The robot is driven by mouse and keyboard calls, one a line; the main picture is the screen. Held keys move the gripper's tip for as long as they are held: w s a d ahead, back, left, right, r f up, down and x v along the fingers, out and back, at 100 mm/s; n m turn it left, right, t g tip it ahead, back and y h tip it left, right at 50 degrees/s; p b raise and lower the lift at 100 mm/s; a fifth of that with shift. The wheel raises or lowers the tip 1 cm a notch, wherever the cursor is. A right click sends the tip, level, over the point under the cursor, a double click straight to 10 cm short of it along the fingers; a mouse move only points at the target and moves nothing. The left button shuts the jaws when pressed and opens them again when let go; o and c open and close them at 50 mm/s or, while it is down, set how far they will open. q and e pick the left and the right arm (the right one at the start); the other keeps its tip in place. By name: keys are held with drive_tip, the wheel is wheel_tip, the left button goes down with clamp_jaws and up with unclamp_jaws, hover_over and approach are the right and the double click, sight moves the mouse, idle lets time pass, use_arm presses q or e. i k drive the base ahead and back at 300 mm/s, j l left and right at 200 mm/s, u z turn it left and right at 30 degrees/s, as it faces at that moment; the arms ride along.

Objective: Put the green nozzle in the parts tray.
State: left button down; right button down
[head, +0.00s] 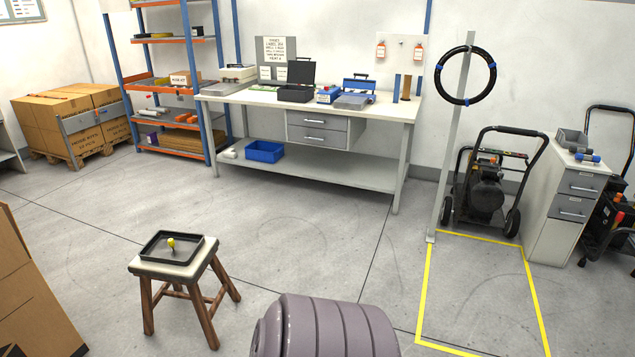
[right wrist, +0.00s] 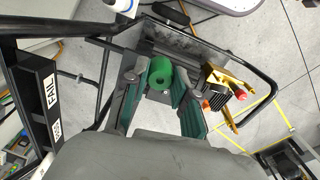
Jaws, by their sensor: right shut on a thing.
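The green nozzle (right wrist: 161,72) shows in the right wrist view as a short green cylinder with a dark hole in its end. My right gripper (right wrist: 157,86) is shut on it, between its two fingers. The right gripper does not show in the head view. A shallow black tray (head: 152,259), which looks like the parts tray, lies on a small wooden stool in the head view. A small yellow-tipped part (head: 171,243) stands in this tray. My left gripper is in neither view.
The stool (head: 175,275) stands on open floor. A workbench (head: 385,109) with boxes is at the back. A wheeled black machine (head: 487,190) stands at right beside a yellow floor outline. In the right wrist view, a black frame with a FAIL label (right wrist: 51,92) is at left.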

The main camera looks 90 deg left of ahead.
sight(176, 255)
drive_tip(key=j+u, duration=0.15)
drive_tip(key=u, duration=0.3)
drive_tip(key=k+j+u, duration=0.1)
drive_tip(key=u, duration=0.35)
drive_tip(key=j+u, duration=0.25)
drive_tip(key=u, duration=0.25)
drive_tip(key=j+u, duration=0.2)
drive_tip(key=u, duration=0.25)
drive_tip(key=j+u, duration=0.2)
drive_tip(key=u, duration=0.25)
drive_tip(key=i+j+u, duration=0.5)
drive_tip(key=i+j, duration=0.2)
drive_tip(key=j, duration=0.45)
drive_tip(key=i+j+u, duration=0.5)
drive_tip(key=i+j, duration=0.65)
drive_tip(key=i, duration=0.05)
